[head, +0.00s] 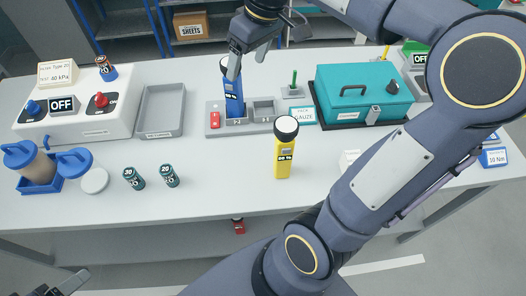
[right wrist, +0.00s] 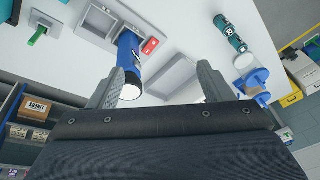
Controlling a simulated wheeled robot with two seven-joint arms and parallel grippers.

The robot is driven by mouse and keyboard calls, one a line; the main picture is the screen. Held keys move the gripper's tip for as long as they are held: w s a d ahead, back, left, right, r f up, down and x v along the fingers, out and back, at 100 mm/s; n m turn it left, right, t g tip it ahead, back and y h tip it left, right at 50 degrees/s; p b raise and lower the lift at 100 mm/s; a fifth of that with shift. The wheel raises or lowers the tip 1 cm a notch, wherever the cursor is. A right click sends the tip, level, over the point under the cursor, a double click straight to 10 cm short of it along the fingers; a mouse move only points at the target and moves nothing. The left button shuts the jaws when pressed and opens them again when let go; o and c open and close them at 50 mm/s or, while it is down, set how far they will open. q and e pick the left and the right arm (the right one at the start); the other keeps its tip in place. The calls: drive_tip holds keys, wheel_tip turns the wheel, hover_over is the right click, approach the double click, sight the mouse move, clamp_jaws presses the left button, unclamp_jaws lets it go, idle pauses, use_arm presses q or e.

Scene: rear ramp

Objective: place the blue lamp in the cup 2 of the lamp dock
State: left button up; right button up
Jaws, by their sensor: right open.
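The blue lamp (head: 234,98) stands upright in the left cup of the grey lamp dock (head: 250,123), beside the dock's red part. The cup to its right looks empty. The cup labels are too small to read surely. My right gripper (head: 250,62) is open at the lamp's white top, its fingers not closed on it. In the right wrist view the lamp (right wrist: 131,60) shows between the open fingers (right wrist: 163,84), nearer the left finger. My left gripper (head: 66,284) shows only in part at the bottom left corner; its jaws are unclear.
A yellow lamp (head: 284,150) stands in front of the dock. A grey tray (head: 160,112) lies left of it, and a teal case (head: 360,92) right. Two dark canisters (head: 134,178) stand at front left. A green stick in a holder (head: 293,86) is close behind.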

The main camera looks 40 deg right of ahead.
drive_tip(key=s+a+f+m+t+y, duration=0.1)
drive_tip(key=s+a+f, duration=0.3)
drive_tip(key=s, duration=0.4)
drive_tip(key=s+a+f+m+t, duration=0.2)
drive_tip(key=s+a+f+m, duration=0.1)
drive_tip(key=s+f, duration=0.4)
drive_tip(key=shift+s+a+f+m+y, duration=0.2)
drive_tip(key=shift+s+a+m+y, duration=0.15)
drive_tip(key=shift+s+a, duration=0.45)
drive_tip(key=shift+w, duration=0.1)
drive_tip(key=shift+f, duration=0.2)
